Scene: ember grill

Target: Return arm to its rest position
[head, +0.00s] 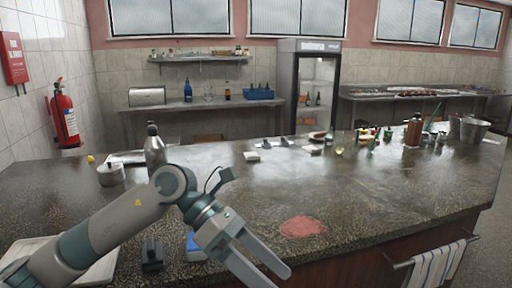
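My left arm comes in from the left over the dark stone counter (380,205). Its gripper (274,276) hangs over the counter's near edge, left of and nearer than a reddish patch (303,227). Two grey fingers show with a gap between them, and nothing is seen held. The lower finger runs out of the bottom of the picture. My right arm and gripper are not in view.
A steel bottle (154,150) and a metal pot (111,175) stand behind my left arm. A blue item (193,245), a black item (152,256) and a pale board (98,268) lie close by it. A striped towel (437,265) hangs at front right. The counter's middle is clear.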

